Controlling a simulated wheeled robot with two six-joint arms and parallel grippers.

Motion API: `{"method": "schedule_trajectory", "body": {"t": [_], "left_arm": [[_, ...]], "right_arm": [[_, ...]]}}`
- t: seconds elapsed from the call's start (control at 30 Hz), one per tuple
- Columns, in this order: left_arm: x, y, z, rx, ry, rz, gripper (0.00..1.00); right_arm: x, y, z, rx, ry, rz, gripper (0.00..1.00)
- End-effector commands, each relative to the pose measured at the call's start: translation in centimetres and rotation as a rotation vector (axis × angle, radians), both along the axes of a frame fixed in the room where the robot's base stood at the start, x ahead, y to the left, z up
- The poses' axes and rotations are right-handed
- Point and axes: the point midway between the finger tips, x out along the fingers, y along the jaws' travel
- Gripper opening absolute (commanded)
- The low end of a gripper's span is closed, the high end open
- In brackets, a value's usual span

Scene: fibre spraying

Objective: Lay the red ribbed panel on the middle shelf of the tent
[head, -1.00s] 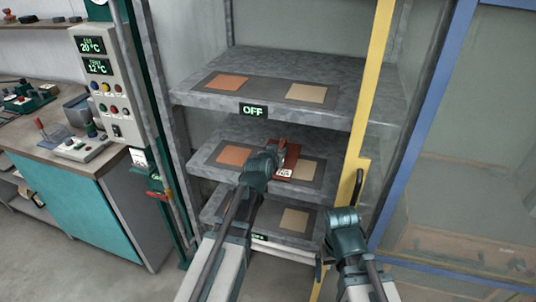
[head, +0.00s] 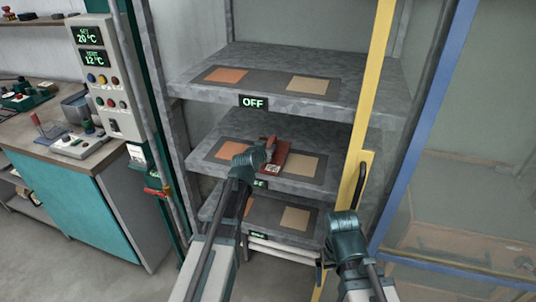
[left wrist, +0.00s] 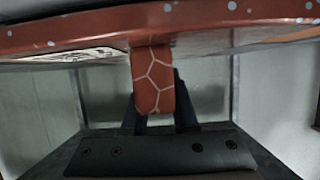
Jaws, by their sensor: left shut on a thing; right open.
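The red ribbed panel (head: 276,156) is over the middle shelf (head: 310,187) of the tent, between that shelf's orange and tan squares. A small white label shows on its front part. I cannot tell whether it touches the shelf. My left gripper (head: 267,152) is shut on the panel at its left side. In the left wrist view the panel's speckled red edge (left wrist: 230,14) crosses the top, and a red tab with white lines (left wrist: 153,82) hangs between the dark fingers (left wrist: 160,112). My right gripper (head: 345,222) is open and empty in front of the tent, by the yellow door frame.
The upper shelf (head: 300,104) with an OFF sign is close above the middle one. The lower shelf (head: 228,212) is below. A yellow door frame (head: 368,95) with a dark handle stands at the right. A control box (head: 105,75) and bench (head: 80,152) are at the left.

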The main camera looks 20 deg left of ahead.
Motion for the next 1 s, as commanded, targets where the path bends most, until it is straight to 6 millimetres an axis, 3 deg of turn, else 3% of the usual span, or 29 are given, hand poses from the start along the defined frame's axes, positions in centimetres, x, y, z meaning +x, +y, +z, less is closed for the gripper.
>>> {"method": "schedule_trajectory", "body": {"t": [0.43,0.47,0.6,1.0], "left_arm": [[0.02,0.01,-0.71,0.000,-0.003,0.001,0.00],[0.00,-0.01,-0.69,0.000,0.000,0.000,0.31],[0.00,-0.01,-0.63,0.000,0.000,0.000,0.56],[0.01,-0.01,-0.37,0.000,0.000,0.000,0.57]], "right_arm": [[0.00,0.00,-0.76,0.000,0.000,0.000,1.00],[0.00,0.00,-0.69,0.000,0.000,0.000,1.00],[0.00,0.00,-0.63,0.000,0.000,0.000,1.00],[0.00,0.00,-0.37,0.000,0.000,0.000,1.00]]}}
